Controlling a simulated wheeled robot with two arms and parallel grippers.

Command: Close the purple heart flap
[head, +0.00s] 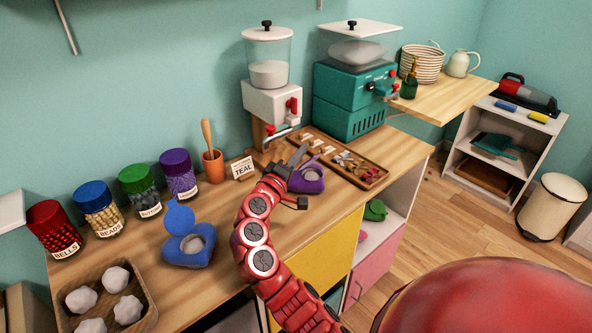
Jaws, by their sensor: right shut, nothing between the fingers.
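The purple heart (311,184) lies on the wooden counter just in front of the tray, right beside my right gripper. Its top shows a round opening, and a purple edge at its back looks like the flap, partly hidden by the gripper; how far the flap is open is hard to tell. My right gripper (298,156) is shut and empty, its fingers over the left back side of the purple heart. I cannot tell whether it touches the flap. My left gripper is not in view.
A blue heart (187,252) with its round flap raised stands to the left. Behind the purple heart are a wooden tray (376,180) of small pieces and a white dispenser (272,104). A TEAL card (243,168) and several jars stand along the wall.

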